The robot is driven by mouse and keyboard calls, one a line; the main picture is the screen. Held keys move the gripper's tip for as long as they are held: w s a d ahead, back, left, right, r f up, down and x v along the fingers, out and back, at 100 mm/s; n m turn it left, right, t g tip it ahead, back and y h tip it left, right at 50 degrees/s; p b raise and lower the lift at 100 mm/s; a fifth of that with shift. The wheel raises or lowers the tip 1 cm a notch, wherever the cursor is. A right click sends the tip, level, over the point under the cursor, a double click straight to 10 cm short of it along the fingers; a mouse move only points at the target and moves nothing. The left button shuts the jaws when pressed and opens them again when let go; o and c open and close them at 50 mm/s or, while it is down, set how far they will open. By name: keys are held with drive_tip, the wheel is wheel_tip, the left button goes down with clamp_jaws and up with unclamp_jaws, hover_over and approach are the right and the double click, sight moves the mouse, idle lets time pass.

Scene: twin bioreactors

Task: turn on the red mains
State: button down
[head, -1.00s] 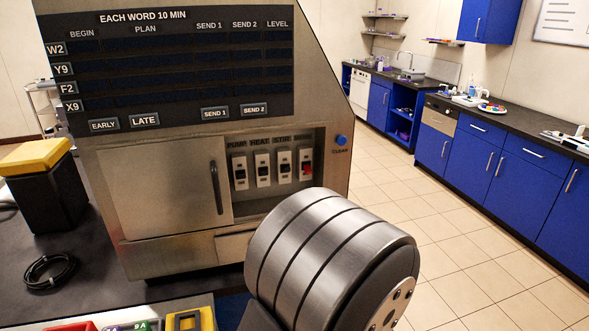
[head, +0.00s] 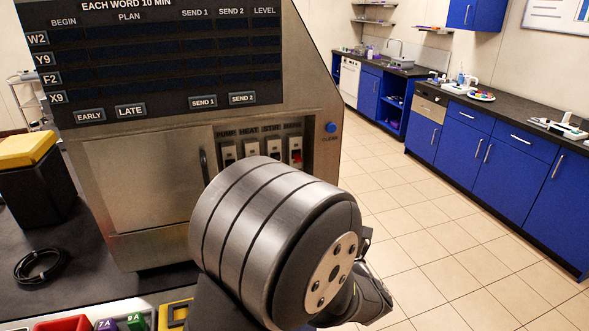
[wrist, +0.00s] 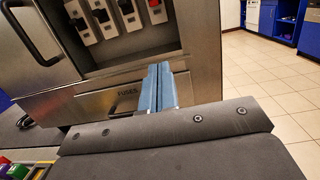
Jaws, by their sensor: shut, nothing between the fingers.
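The red mains switch (head: 296,154) is the rightmost in a row of switches in a recess of the steel cabinet, with a red rocker on a white plate. It also shows at the top edge of the wrist view (wrist: 156,10), where its upper part is cut off. Which way its rocker sits is too small to tell. My gripper (wrist: 160,75) shows in the wrist view as blue fingers, shut and empty. They appear in front of the FUSES drawer, below the switches and apart from the red one in the picture. In the head view my arm hides the fingertips.
Black switches (head: 228,153) stand left of the red one. A cabinet door (head: 150,180) with a vertical handle lies farther left. A blue CLEAR button (head: 331,127) is on the right. The FUSES drawer (wrist: 95,100) is below the recess. Floor to the right is open.

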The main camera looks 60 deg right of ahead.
drive_tip(key=g, duration=0.2)
approach(296, 165)
wheel_tip(296, 165, down, 3)
drive_tip(key=s+a, duration=0.2)
drive_tip(key=shift+s+d+r+y, duration=0.15)
drive_tip(key=shift+r+y, duration=0.05)
drive_tip(key=shift+y, duration=0.2)
drive_tip(key=x, duration=1)
drive_tip(key=r, duration=0.3)
drive_tip(key=shift+s+a+r, duration=0.1)
drive_tip(key=shift+s+a, duration=0.25)
drive_tip(key=shift+a, duration=0.05)
drive_tip(key=shift+a+r, duration=0.1)
drive_tip(key=shift+r, duration=0.2)
